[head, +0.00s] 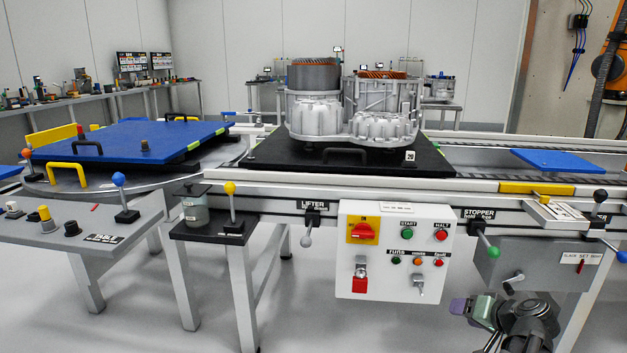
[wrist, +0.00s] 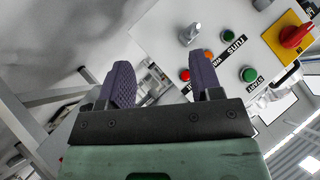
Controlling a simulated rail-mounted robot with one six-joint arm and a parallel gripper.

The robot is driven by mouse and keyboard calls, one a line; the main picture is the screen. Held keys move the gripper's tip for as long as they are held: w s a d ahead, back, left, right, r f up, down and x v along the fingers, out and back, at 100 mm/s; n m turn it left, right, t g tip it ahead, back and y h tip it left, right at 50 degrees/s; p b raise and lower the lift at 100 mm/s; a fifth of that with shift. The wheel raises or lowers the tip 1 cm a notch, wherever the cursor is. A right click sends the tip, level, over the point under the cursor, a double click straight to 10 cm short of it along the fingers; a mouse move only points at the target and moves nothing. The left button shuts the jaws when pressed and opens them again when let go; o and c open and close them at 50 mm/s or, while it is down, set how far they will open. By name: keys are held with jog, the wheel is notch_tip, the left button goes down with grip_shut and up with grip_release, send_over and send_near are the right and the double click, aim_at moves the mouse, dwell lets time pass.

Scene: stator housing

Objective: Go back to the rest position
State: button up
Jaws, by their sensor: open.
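My gripper (head: 470,308) shows at the lower right of the head view, low in front of the line and to the right of the control box. In the wrist view my gripper (wrist: 165,85) has its two purple padded fingers apart, with nothing between them. The control box (head: 395,270) is white, with a red-and-yellow switch and several buttons; its panel (wrist: 250,45) fills the upper right of the wrist view, tilted. The gripper appears apart from the panel, though the exact gap cannot be told.
A stator housing (head: 355,115) stands on a black pallet (head: 270,155) above the control box. A blue pallet (head: 130,140) lies at left. Open floor (head: 400,330) shows below the control box.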

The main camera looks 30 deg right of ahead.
jog(key=w+a+f+n+g+p, duration=0.1)
jog(key=w+a+f+n+g, duration=0.2)
jog(key=a, duration=1.1)
jog(key=w+a+f+n+g, duration=0.1)
jog(key=w+a+n+g, duration=0.25)
jog(key=a, duration=1.15)
jog(key=w+a+f+n+g+p, duration=0.1)
jog(key=w+a+f+n+g, duration=0.3)
jog(key=a, duration=1)
notch_tip(320, 180, up, 40)
jog(key=s+m+p, duration=0.1)
jog(key=p, duration=3.6)
jog(key=shift+s+r+m+p, duration=0.15)
jog(key=shift+r+m+p, duration=0.05)
jog(key=shift+m+p, duration=0.15)
jog(key=shift+a+g, duration=0.15)
jog(key=shift+g, duration=0.1)
